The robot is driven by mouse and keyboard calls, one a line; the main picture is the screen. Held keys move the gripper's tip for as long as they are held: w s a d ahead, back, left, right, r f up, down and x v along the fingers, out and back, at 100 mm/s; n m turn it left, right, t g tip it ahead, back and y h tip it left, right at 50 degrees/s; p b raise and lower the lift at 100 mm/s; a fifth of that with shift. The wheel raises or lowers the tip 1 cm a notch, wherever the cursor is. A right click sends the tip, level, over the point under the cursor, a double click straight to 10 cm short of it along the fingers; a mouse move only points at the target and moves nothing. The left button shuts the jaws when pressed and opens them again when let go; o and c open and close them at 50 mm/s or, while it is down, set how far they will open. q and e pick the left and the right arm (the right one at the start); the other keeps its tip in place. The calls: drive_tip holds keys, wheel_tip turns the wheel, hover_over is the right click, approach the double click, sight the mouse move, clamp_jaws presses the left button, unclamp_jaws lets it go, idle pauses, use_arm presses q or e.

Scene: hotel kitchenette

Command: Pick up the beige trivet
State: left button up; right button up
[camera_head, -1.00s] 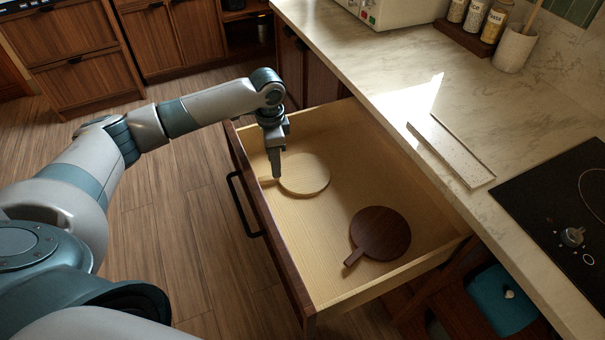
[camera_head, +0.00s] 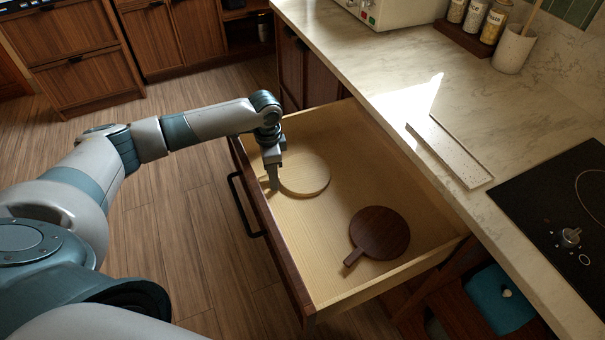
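The beige trivet (camera_head: 305,175) is a round, flat wooden board with a short handle pointing left. It lies in the far part of the open drawer (camera_head: 345,138). My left gripper (camera_head: 273,186) points down over the trivet's handle, low in the drawer near its front panel. The gripper covers most of the handle, and I cannot tell whether its fingers touch it or are open or shut. My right gripper is not in view.
A dark brown round trivet (camera_head: 381,233) with a handle lies in the near part of the drawer. The marble counter (camera_head: 385,72) runs along the right, with a flat speckled tray (camera_head: 450,152) and a black cooktop (camera_head: 560,215). The drawer's front panel has a dark handle (camera_head: 240,205).

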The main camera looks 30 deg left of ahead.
use_arm(q)
clamp_jaws()
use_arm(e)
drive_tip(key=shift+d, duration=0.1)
use_arm(q)
drive_tip(key=shift+r, duration=0.2)
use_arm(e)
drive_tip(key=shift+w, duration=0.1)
